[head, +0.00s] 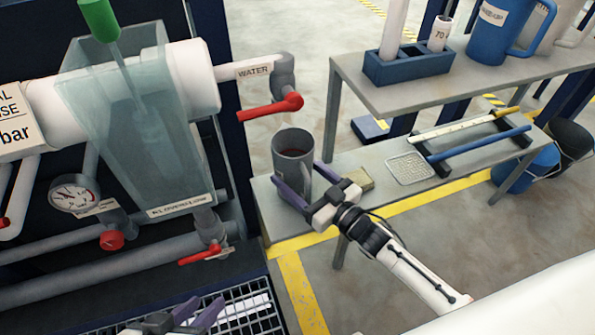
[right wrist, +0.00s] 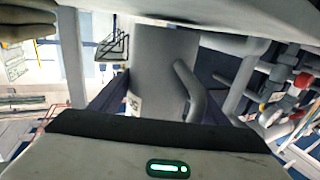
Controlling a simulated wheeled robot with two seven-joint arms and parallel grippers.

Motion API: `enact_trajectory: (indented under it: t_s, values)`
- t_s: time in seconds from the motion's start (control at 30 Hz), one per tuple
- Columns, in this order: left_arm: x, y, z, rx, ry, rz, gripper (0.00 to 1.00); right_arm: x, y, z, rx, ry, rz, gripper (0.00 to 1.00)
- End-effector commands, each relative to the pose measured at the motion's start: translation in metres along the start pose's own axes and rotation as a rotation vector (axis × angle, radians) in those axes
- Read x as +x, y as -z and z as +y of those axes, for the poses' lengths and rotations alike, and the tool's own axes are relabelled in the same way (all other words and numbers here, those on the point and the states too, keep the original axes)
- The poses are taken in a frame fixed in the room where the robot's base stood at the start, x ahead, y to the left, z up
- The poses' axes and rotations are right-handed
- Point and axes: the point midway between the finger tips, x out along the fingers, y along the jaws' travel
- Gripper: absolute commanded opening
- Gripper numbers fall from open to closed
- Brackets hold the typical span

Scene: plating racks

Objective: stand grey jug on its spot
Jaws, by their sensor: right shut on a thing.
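My left gripper (head: 197,315) is low at the bottom edge, fingers apart and empty.
A red-handled WATER tap (head: 270,107) juts out just above and left of the jug. A tan block (head: 357,179) and a mesh tray (head: 408,168) lie right of it. A higher shelf (head: 400,93) holds a blue jug (head: 500,35). A clear tank (head: 140,120) stands left.

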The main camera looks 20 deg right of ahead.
Motion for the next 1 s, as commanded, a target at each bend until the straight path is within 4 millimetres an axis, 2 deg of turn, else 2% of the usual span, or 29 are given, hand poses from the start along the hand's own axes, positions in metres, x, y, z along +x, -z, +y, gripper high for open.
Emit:
enact_trajectory:
  t_s: [0.43, 0.97, 1.0]
  values:
    - [0.000, 0.000, 0.000, 0.002, -0.002, -0.002, 0.32, 0.001, 0.000, 0.000, 0.000, 0.000, 0.004, 0.41]
    - [0.004, -0.003, -0.001, 0.003, -0.002, 0.002, 0.32, 0.001, -0.010, 0.000, 0.000, 0.000, 0.004, 0.41]
    - [0.004, -0.003, -0.001, 0.003, -0.002, 0.003, 0.32, 0.001, -0.009, 0.000, 0.000, 0.001, 0.004, 0.74]
